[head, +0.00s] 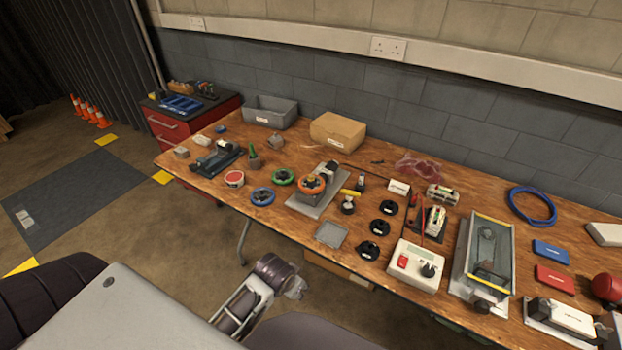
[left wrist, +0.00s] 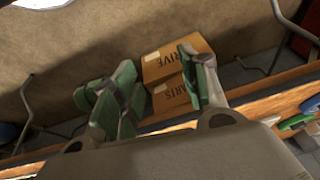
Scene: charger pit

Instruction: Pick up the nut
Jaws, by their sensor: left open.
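I cannot single out a nut for certain among the small parts on the wooden workbench (head: 222,180). My left gripper (head: 290,283) is in front of the bench's near edge, over the floor side, apart from the things on the bench. In the left wrist view its green-padded fingers (left wrist: 148,88) are spread apart, and no held object shows between them. My right gripper does not show.
A green ring (head: 283,176), a blue ring (head: 262,197) and several black round parts (head: 379,227) lie on the bench. A grey bin (head: 270,112) and a cardboard box (head: 338,130) stand at the back.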

